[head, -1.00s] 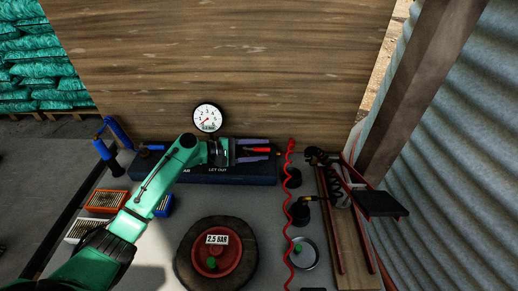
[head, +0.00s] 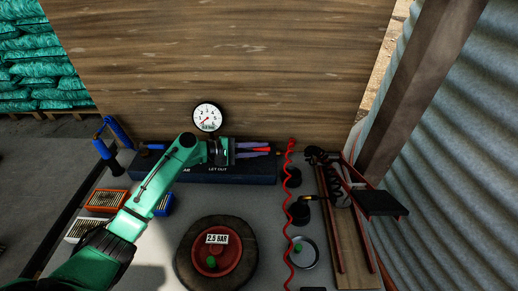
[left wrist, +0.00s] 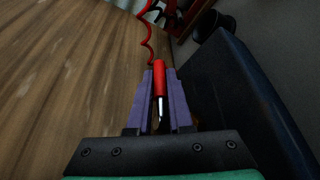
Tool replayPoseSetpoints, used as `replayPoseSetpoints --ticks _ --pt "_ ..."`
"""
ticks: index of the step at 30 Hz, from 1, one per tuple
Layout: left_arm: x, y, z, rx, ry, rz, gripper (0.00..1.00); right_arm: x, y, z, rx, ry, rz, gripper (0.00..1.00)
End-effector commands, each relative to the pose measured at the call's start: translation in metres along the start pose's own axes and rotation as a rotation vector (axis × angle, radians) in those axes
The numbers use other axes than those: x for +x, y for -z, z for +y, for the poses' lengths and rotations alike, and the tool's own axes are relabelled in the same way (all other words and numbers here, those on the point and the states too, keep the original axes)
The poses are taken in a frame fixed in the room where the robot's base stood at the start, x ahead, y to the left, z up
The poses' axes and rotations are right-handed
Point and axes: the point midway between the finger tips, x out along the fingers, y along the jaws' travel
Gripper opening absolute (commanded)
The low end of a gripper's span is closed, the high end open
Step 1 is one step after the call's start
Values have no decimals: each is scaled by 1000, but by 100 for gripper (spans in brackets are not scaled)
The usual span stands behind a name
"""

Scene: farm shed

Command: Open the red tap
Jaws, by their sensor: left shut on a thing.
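The red tap (left wrist: 159,80) is a red lever with a pale metal stem. In the left wrist view it sits between the two purple fingers of my left gripper (left wrist: 160,105), which are closed on it. In the head view my left gripper (head: 252,150) reaches from the left over the dark blue box, and the red tap (head: 262,150) shows between its fingers. The round white gauge (head: 207,117) stands just behind my green arm. The tap's base is hidden. My right gripper is not in view.
The dark blue box (head: 235,173) runs along the wooden wall (head: 220,60). A coiled red hose (head: 288,220) hangs just right of the gripper. A wheel labelled 2.5 BAR (head: 235,262) lies in front. A dark rack (head: 380,203) stands at the right.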

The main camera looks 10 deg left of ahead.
Motion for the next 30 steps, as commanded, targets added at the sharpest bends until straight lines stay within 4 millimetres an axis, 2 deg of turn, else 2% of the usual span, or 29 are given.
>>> replayPoseSetpoints --ticks 22,30 --pt "0 1 -2 0 3 -2 0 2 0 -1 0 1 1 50" --pt "-1 0 -11 40 94 -153 0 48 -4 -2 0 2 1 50"
